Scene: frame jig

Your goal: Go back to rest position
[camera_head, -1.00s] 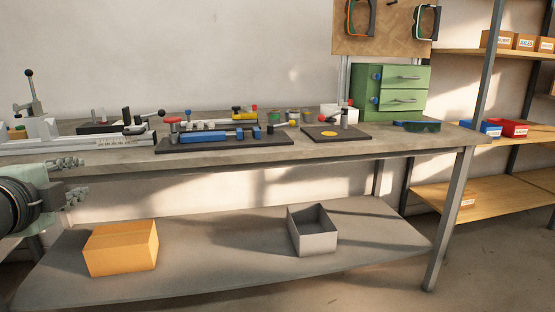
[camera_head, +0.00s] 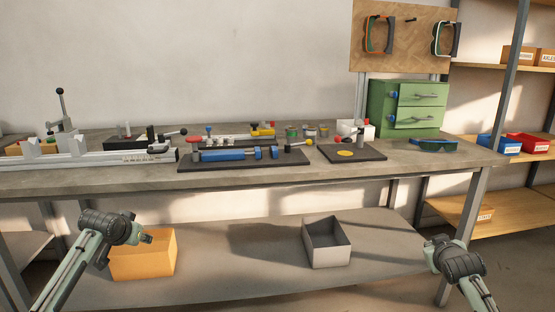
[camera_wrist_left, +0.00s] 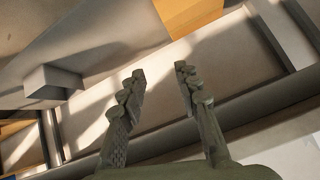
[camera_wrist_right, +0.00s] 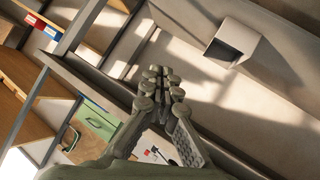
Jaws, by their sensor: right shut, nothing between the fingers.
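My left gripper (camera_wrist_left: 160,75) is open and empty in the left wrist view, its two fingers apart. In the head view the left arm's end (camera_head: 128,232) is in front of the bench, before the orange box (camera_head: 150,258) on the lower shelf. My right gripper (camera_wrist_right: 162,76) is shut with nothing between its fingers in the right wrist view. In the head view the right arm's end (camera_head: 455,258) is at the lower right, near the bench's right leg; its fingers are mostly hidden there.
The workbench (camera_head: 340,178) carries a blue clamp fixture (camera_head: 225,154), a dark plate with a yellow disc (camera_head: 346,153) and a green drawer cabinet (camera_head: 405,108). A grey open bin (camera_head: 328,250) stands on the lower shelf (camera_head: 235,285). Shelves with bins (camera_head: 528,143) stand at the right.

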